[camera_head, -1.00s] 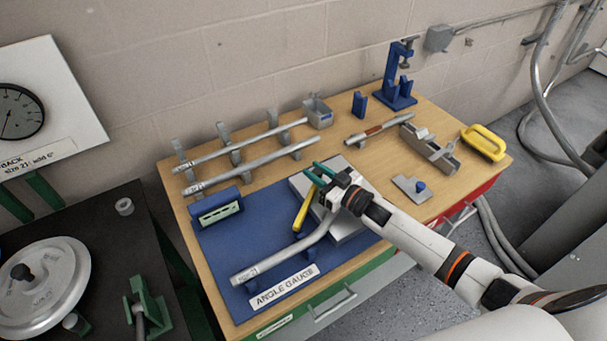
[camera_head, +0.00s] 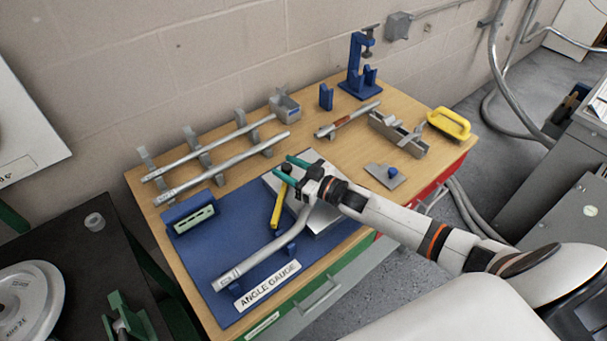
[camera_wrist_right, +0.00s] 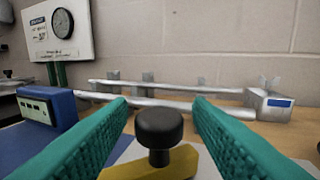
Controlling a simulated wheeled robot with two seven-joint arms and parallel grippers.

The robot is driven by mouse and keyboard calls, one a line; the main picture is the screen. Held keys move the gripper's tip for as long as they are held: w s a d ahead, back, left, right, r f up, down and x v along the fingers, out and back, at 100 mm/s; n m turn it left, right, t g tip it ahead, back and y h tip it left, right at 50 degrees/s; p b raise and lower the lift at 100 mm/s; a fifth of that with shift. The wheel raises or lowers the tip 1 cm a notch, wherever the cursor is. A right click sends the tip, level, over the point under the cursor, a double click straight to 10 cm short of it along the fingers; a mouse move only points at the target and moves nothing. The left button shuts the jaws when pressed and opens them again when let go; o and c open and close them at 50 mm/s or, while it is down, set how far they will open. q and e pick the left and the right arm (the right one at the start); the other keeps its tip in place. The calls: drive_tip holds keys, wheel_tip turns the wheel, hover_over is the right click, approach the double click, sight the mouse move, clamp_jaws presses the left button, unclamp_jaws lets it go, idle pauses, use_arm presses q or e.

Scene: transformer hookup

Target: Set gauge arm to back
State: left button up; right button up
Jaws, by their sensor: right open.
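The gauge arm is a yellow bar (camera_head: 278,206) with a black knob (camera_head: 287,169) at its far end, standing on the grey plate of the angle gauge. In the right wrist view the black knob (camera_wrist_right: 159,132) sits between the two teal fingers, with yellow arm (camera_wrist_right: 155,165) beneath it. My right gripper (camera_head: 294,166) is open around the knob; a gap shows on both sides, so the fingers look apart from it. A bent grey pipe (camera_head: 262,254) lies on the blue base (camera_head: 196,254) by the "ANGLE GAUGE" label. My left gripper is not in view.
Two straight pipes (camera_head: 220,169) rest on grey supports behind the gauge. A blue box with a display (camera_head: 193,219) stands at its left. A blue clamp (camera_head: 357,75), a grey tool (camera_head: 397,135) and a yellow handle (camera_head: 449,123) are farther right on the wooden table.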

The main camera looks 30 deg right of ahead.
drive_tip(key=b+v, duration=0.2)
drive_tip(key=v, duration=0.8)
drive_tip(key=shift+s+d+f, duration=0.1)
drive_tip(key=shift+s+f, duration=0.05)
drive_tip(key=shift+s, duration=0.05)
drive_tip(key=shift+s+d, duration=0.3)
drive_tip(key=shift+s, duration=0.15)
drive_tip(key=shift+c, duration=0.6)
